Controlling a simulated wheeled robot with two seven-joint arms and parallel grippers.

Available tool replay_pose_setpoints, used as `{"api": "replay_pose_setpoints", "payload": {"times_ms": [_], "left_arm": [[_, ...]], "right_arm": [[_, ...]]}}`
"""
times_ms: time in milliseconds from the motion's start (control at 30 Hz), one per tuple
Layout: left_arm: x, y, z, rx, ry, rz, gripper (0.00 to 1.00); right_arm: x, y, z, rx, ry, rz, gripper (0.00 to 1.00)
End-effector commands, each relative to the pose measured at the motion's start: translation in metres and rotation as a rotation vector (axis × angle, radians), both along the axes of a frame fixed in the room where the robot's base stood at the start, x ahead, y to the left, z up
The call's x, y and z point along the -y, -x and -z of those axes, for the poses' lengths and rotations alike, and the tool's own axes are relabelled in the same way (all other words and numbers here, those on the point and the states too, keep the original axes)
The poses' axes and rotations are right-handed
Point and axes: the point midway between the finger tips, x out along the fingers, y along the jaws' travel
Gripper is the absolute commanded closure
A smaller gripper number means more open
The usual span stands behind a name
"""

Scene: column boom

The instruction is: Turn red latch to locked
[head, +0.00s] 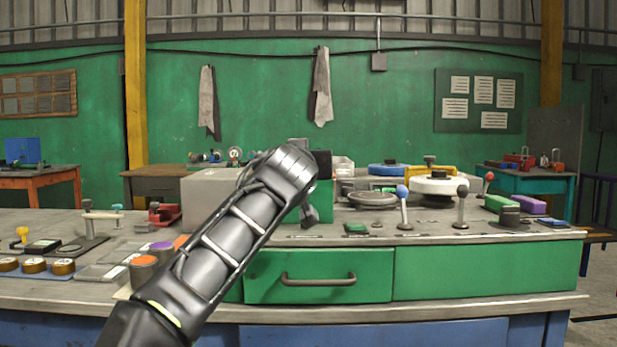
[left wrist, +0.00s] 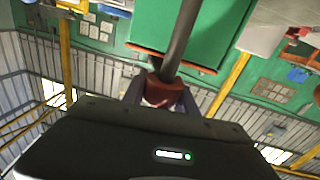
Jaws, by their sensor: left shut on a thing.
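My left arm crosses the head view from the lower left, and its wrist ends over the middle of the bench in front of a green box (head: 321,203). In the left wrist view my left gripper (left wrist: 162,88) is shut on a red grip (left wrist: 163,94) at the end of a dark rod (left wrist: 181,42). The rod runs up in front of a green panel (left wrist: 150,22). The red grip is hidden behind my arm in the head view, and the latch's position marks cannot be read. My right gripper is not in view.
A red clamp-like item (head: 165,213) stands left of my arm. A blue-knobbed lever (head: 403,205), a grey-knobbed lever (head: 461,207) and a white wheel (head: 436,187) stand to the right. A green drawer (head: 318,276) is closed below.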

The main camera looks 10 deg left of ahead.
Motion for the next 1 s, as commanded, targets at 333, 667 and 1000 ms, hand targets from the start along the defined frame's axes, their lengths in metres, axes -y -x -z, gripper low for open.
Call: {"api": "replay_pose_setpoints", "payload": {"times_ms": [333, 667, 1000], "left_arm": [[-0.004, 0.001, 0.0, -0.009, -0.005, -0.332, 1.0], [-0.011, 0.006, -0.002, -0.009, -0.004, -0.593, 1.0], [-0.016, 0.01, 0.001, -0.004, 0.001, -0.711, 1.0]], "right_arm": [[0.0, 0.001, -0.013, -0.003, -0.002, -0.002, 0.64], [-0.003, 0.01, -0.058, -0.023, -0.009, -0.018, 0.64], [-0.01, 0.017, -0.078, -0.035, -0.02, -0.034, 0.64]]}}
